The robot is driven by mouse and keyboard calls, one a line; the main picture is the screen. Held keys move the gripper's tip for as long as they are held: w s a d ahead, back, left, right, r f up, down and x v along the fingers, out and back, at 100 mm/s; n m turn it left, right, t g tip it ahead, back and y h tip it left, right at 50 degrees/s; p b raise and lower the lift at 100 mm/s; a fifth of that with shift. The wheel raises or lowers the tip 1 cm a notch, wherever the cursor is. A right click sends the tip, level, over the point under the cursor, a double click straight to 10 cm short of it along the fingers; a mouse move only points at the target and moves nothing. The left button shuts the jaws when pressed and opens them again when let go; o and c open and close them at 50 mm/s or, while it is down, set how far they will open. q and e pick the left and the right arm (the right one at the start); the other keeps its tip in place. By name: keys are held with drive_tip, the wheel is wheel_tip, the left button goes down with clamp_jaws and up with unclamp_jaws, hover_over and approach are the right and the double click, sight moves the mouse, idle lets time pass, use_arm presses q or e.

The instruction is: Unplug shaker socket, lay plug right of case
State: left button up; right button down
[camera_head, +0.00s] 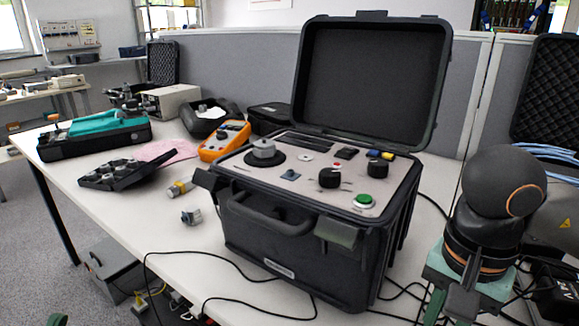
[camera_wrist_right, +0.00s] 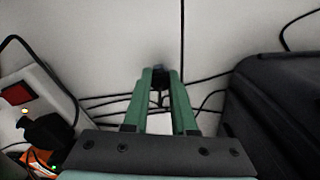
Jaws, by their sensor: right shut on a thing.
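The black case (camera_head: 300,262) stands open on the table, its lid (camera_head: 365,85) raised. Its panel carries knobs, a green button (camera_head: 364,200) and a silver hex-topped shaker (camera_head: 264,148) on a dark round base. My right gripper (camera_head: 432,308) is low at the right of the case. In the right wrist view my right gripper (camera_wrist_right: 160,82) is shut on a small dark thing (camera_wrist_right: 159,72), probably the plug, close to the white tabletop. Its shape is mostly hidden between the fingertips. The case's dark side (camera_wrist_right: 275,110) is right of the gripper there.
Black cables (camera_wrist_right: 110,102) run across the tabletop by the fingers. A white power strip (camera_wrist_right: 38,85) with a red switch and black plug is at the left. An orange multimeter (camera_head: 224,140), a teal-topped case (camera_head: 105,127) and a black tray (camera_head: 125,172) occupy the table's left side.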

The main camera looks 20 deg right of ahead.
drive_tip(key=shift+f, duration=0.1)
drive_tip(key=c, duration=0.6)
unclamp_jaws()
drive_tip(key=shift+c, duration=0.2)
drive_tip(key=shift+r+p, duration=2.55)
